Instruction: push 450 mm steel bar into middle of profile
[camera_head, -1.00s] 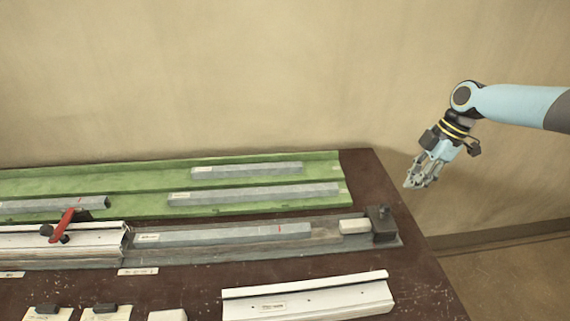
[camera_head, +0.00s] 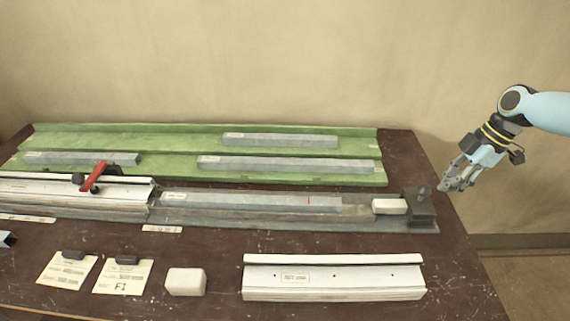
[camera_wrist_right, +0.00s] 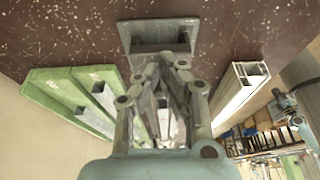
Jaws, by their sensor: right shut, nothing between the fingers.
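A long grey steel bar (camera_head: 250,200) with a red mark near its right part lies in a grey channel. Its left end is close to the right end of the white clamped profile (camera_head: 90,195). Its printed length is too small to read. A white block (camera_head: 389,206) lies right of the bar, beside a dark end block (camera_head: 420,208). My right gripper (camera_head: 447,187) is shut and empty, above and right of the end block. In the right wrist view its fingers (camera_wrist_right: 172,62) point toward a grey plate piece (camera_wrist_right: 158,36). My left gripper is out of view.
A green rack (camera_head: 200,143) behind holds several grey bars. A red-handled clamp (camera_head: 95,178) sits on the profile. In front lie a loose white profile (camera_head: 333,285), a white block (camera_head: 186,282) and label cards (camera_head: 68,270). The table's right edge is near the gripper.

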